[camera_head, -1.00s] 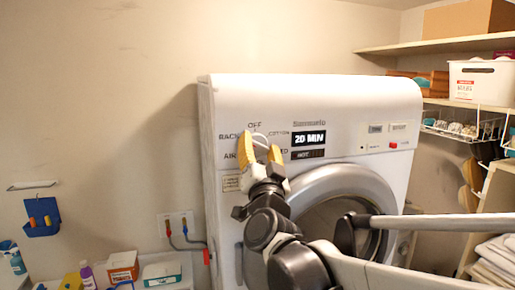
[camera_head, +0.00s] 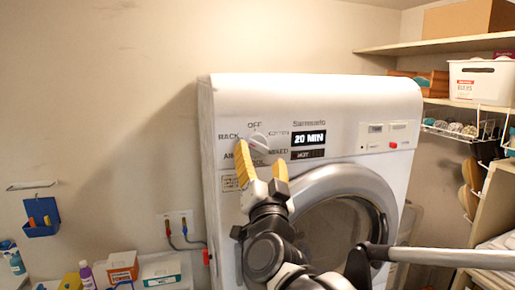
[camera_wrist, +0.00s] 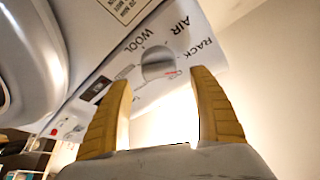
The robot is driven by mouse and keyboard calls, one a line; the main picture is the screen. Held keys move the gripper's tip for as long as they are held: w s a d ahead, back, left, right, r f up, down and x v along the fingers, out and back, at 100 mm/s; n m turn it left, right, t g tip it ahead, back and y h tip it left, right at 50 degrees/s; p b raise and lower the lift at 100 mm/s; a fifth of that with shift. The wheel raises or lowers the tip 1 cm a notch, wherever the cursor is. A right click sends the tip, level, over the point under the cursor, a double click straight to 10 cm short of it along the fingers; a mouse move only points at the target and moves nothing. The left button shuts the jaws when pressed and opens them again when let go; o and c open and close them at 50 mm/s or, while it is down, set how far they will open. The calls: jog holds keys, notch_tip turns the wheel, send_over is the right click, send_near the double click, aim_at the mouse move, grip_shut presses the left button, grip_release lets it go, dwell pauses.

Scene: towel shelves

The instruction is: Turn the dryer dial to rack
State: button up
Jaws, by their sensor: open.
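The dryer (camera_head: 300,95) is white, with a round front door and a control panel above it. Its dial (camera_head: 259,141) is a pale round knob with a raised grip, ringed by OFF, RACK, AIR, WOOL, MIXED and a cotton label. It also shows in the wrist view (camera_wrist: 156,62), near the words RACK, AIR and WOOL, with a small red mark at its edge. Which label it points to is unclear. My gripper (camera_head: 260,154) is open and empty just below the dial in the head view; its yellow fingers (camera_wrist: 162,78) stand apart, with the dial framed between their tips.
The display (camera_head: 309,139) reads 20 MIN. The dryer door (camera_head: 340,185) lies below the panel, close to my arm. Shelves with a white bin (camera_head: 482,82) stand at right. Bottles and boxes (camera_head: 122,266) sit low at left. Wall pipes (camera_head: 185,235) run beside the dryer.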

jog(key=v, duration=0.7)
jog(key=shift+s, duration=0.15)
jog(key=s+d+f+n+g+y+b, duration=0.1)
jog(key=s+f+n+g+y+b, duration=0.2)
jog(key=f+b, duration=1.1)
jog(key=d+f+n+g+y+b, duration=0.15)
jog(key=f+n+g+b, duration=0.25)
jog(key=f+b, duration=1.05)
jog(key=s+d+f+g+h+b, duration=0.2)
jog(key=s+d+f+b, duration=0.2)
jog(key=f, duration=0.9)
jog(key=s+d+f+m+g+h+b, duration=0.1)
jog(key=s+d+f+g+h+b, duration=0.1)
jog(key=f, duration=1)
jog(key=s+d+f+g+h+b, duration=0.2)
jog(key=s+d+f+b, duration=0.4)
jog(key=d+f, duration=0.3)
notch_tip(320, 180, down, 5)
jog(key=shift+s+r+g, duration=0.2)
jog(key=shift+s+g, duration=0.55)
jog(key=shift+g, duration=0.15)
jog(key=shift+a, duration=0.1)
